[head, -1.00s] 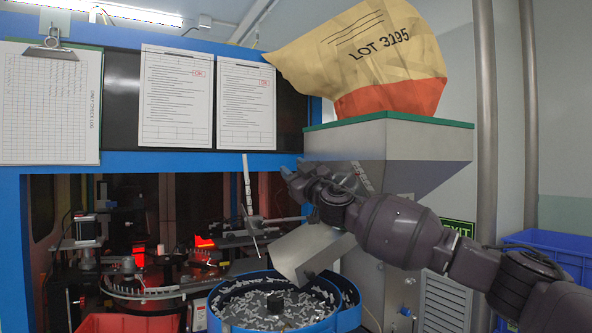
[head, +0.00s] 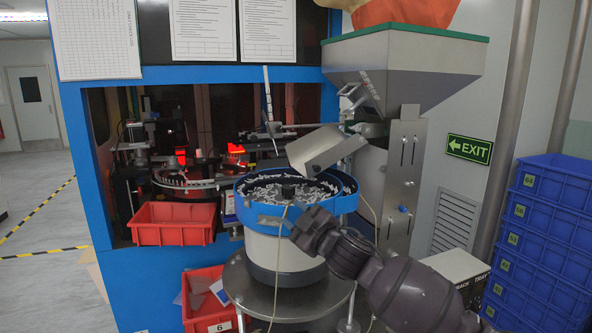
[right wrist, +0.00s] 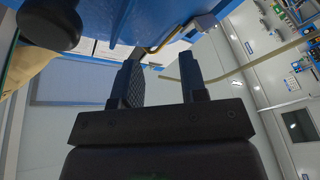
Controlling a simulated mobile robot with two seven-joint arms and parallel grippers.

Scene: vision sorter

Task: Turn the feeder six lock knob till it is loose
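The feeder bowl (head: 262,208) has a blue rim band over a white drum and holds many small pale parts. My right gripper (head: 298,226) is at the front right of the bowl, just in front of the blue band; the head view does not show whether it touches. In the right wrist view its two fingers (right wrist: 160,68) stand apart with nothing between them. A black rounded knob (right wrist: 48,24) shows there at the upper left against a blue surface, outside the fingers. In the head view no lock knob can be made out. My left gripper is not in view.
A metal chute (head: 327,150) hangs over the bowl beneath the hopper (head: 410,65). A thin cable (head: 278,262) runs down the bowl's front. A red bin marked 6 (head: 208,300) and another red bin (head: 172,222) are left. Blue crates (head: 545,235) stand right.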

